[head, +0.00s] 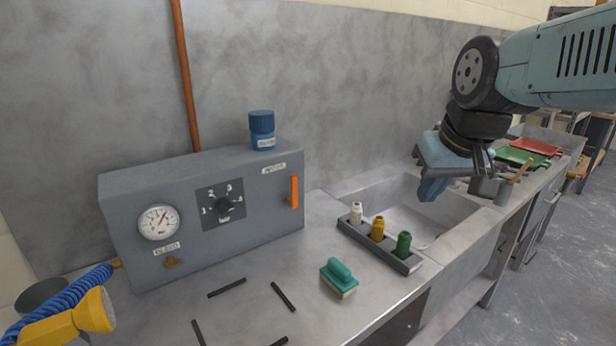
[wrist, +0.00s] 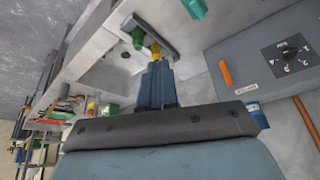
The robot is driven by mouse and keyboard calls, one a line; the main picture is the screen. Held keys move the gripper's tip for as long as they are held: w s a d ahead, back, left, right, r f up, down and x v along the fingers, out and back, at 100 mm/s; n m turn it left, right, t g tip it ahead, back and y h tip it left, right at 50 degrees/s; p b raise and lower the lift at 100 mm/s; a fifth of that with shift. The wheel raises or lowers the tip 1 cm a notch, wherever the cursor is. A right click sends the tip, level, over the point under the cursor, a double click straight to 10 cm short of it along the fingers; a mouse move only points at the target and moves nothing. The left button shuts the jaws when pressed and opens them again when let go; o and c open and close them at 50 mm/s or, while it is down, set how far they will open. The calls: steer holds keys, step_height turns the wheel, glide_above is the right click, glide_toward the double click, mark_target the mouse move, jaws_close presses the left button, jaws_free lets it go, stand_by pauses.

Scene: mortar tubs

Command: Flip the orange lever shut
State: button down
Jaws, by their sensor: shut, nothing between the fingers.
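The orange lever (head: 294,192) is on the right part of the front of a grey control box (head: 235,235), under a small label. In the head view it stands upright. In the wrist view the lever (wrist: 225,73) shows to the right of my gripper, on the box face. My gripper (head: 430,190) is over the sink, to the right of the box and well apart from the lever. In the wrist view its fingers (wrist: 157,72) are together with nothing between them.
A rack (head: 375,250) with white, yellow and green bottles stands between box and sink (head: 400,205). A green-handled brush (head: 339,278) and several black rods lie on the counter.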

steer(key=w+a+f+n+g+y, duration=0.1)
steer(key=w+a+n+y, duration=0.1)
steer(key=w, duration=0.8)
steer(key=w+a+f+n+g+y, duration=0.1)
steer(key=w+a, duration=0.3)
steer(key=w, duration=0.7)
steer(key=w+a+f+n+g+y, duration=0.2)
steer(key=w+a+n+y, duration=0.1)
steer(key=w, duration=0.7)
steer(key=shift+w+a+n+y, duration=0.3)
steer(key=shift+w+a+n, duration=0.1)
steer(key=shift+a+n, duration=0.15)
steer(key=shift+a+f, duration=0.1)
glide_toward(291, 190)
steer(key=shift+w+a+f, duration=0.9)
steer(key=shift+w+f, duration=0.55)
steer(key=shift+f, duration=0.9)
